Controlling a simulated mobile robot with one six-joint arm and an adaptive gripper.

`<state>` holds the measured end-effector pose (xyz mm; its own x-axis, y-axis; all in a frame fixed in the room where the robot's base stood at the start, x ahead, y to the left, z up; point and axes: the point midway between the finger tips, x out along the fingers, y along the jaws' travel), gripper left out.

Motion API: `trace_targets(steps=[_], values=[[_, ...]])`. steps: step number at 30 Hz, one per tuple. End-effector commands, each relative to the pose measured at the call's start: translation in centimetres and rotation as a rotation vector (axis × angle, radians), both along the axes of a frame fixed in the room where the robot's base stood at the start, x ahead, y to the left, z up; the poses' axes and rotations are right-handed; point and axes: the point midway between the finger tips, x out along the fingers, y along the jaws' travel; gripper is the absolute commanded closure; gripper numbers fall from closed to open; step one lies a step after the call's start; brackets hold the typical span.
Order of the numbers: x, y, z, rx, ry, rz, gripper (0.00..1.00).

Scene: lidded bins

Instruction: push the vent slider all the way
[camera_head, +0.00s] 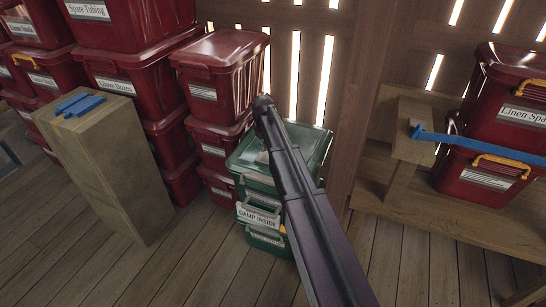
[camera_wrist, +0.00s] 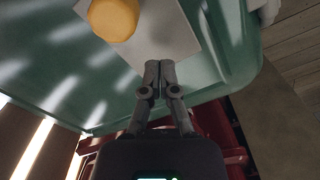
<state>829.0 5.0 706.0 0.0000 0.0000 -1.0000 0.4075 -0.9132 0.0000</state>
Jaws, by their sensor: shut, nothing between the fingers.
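The green bin (camera_head: 250,172) stands on the floor, with a label reading "DAMP INSIDE" on its front. In the wrist view its green lid (camera_wrist: 215,75) fills the upper part. A pale plate (camera_wrist: 172,35) lies on the lid and carries a rounded yellow knob (camera_wrist: 114,18), which looks like the vent slider; the top of the frame cuts it off. My gripper (camera_wrist: 159,68) is shut and empty. Its fingertips overlap the plate's lower edge in the picture, apart from the knob; I cannot tell whether they touch the plate. In the head view my arm hides the gripper and the knob.
Stacked red bins (camera_head: 217,80) stand close to the left of and behind the green bin. A wooden block (camera_head: 110,160) with blue pieces on top is further left. A wooden bench (camera_head: 450,215) with red bins is at right. The plank floor in front is clear.

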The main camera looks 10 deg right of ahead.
Motion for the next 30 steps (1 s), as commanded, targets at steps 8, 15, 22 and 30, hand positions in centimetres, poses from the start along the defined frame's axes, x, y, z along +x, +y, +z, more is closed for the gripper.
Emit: trace_targets(steps=[8, 15, 22, 30], values=[[-0.1, -0.1, 0.0, 0.000, 0.000, 0.000, 1.00], [-0.3, -0.5, 0.0, 0.000, 0.000, -0.001, 1.00], [-0.6, -0.9, 0.0, 0.000, 0.000, -0.001, 1.00], [-1.0, -1.4, 0.0, 0.000, 0.000, -0.001, 1.00]])
